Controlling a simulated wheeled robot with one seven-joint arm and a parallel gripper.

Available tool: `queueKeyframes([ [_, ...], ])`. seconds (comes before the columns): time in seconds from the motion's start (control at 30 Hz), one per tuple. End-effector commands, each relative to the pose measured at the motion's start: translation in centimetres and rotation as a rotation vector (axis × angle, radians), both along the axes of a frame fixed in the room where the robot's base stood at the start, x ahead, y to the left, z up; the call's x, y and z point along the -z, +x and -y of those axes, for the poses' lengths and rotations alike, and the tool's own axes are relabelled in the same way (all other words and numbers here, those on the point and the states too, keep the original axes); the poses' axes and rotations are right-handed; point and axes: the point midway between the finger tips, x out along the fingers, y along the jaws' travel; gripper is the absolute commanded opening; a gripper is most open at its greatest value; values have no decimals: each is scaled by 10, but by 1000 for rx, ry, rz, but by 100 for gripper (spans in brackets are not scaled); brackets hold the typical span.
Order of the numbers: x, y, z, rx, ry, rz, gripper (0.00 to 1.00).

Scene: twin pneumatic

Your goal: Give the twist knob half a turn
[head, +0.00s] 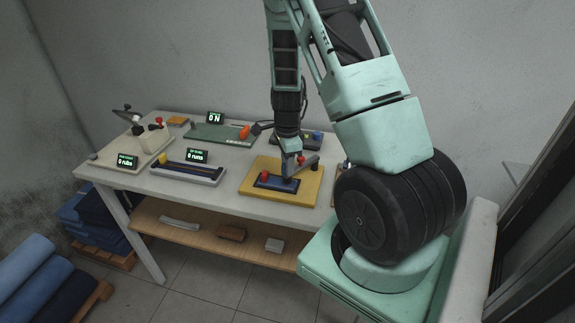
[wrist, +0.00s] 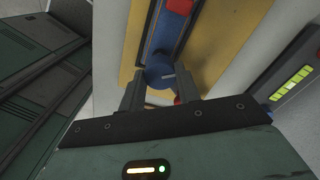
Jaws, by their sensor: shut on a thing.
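The twist knob (wrist: 160,74) is a round blue knob with a short white line on its face. In the wrist view it sits between the two fingertips of my gripper (wrist: 159,83), which is shut on it. The white line lies close to level across the picture. In the head view my gripper (head: 289,173) reaches down over the dark blue plate (head: 275,183) on the yellow board (head: 308,193). There the knob is hidden or too small to make out. A red part (wrist: 180,5) on the blue strip shows beyond the knob.
The white table (head: 215,196) also bears a blue-black tray (head: 187,173), a green board (head: 208,133) with an orange handle, and a beige fixture (head: 150,141) at left. Small displays stand by them. A lit yellow-green indicator (wrist: 292,83) is right of my gripper in the wrist view.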

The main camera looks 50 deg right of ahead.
Motion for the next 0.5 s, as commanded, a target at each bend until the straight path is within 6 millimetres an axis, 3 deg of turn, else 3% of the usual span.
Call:
queueKeyframes([
  [0.5, 1, 1, 1, -490, -2, 3, 10],
])
